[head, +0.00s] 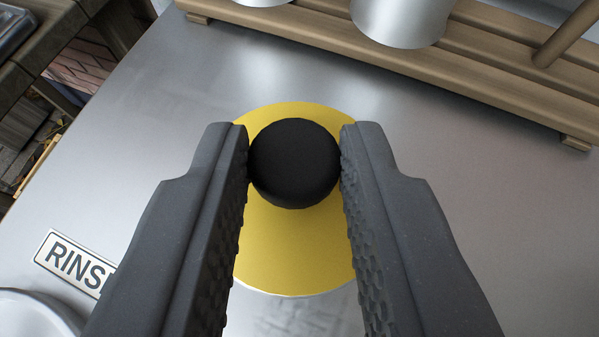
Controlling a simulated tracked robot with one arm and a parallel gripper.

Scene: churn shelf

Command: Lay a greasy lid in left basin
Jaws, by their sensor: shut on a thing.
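A round yellow lid (290,255) with a black ball-shaped knob (294,163) is in the middle of the head view. My gripper (294,165) is shut on the knob, with one finger pressed to each side of it. The fingers hide parts of the lid's left and right edges. The lid is over a grey metal surface; I cannot tell whether it touches it. A white round rim (35,312) shows at the bottom left, cut by the frame, beside a label reading "RINS" (72,262). I cannot tell whether it is a basin. Whether the lid is greasy does not show.
The metal surface (130,150) is clear to the left and right of the lid. A slatted wooden rack (490,75) runs along the back right, with a metal cylinder (402,22) on it and a slanted wooden bar (572,35). Dark wooden structure (60,50) stands beyond the left edge.

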